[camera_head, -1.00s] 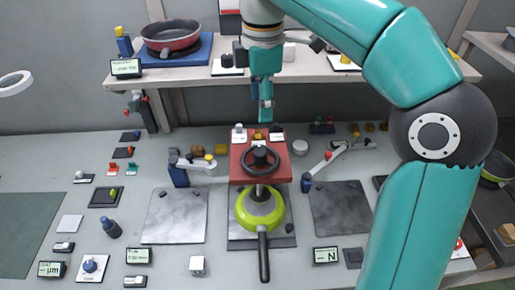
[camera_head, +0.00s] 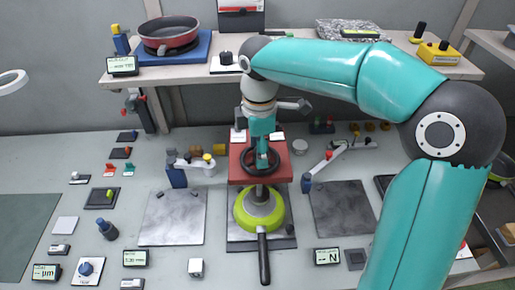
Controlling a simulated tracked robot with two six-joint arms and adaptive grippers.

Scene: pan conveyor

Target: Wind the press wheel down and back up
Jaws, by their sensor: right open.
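The black press wheel (camera_head: 245,166) lies flat on top of the red press head (camera_head: 237,178) in the middle of the bench. My right gripper (camera_head: 262,163) points down over the wheel's hub, with its tips at or just above it; I cannot tell whether they touch. It is open. A green pan (camera_head: 244,212) with a black handle sits under the press on a metal plate, with a grey cone-shaped part on it. My left gripper is not in view.
Grey plates (camera_head: 172,217) and (camera_head: 341,209) flank the press, with small jointed arms beside them. A shelf (camera_head: 290,72) behind holds a red pan (camera_head: 169,34) on a blue stand and a yellow box (camera_head: 438,53). Small displays and knobs line the bench's left and front.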

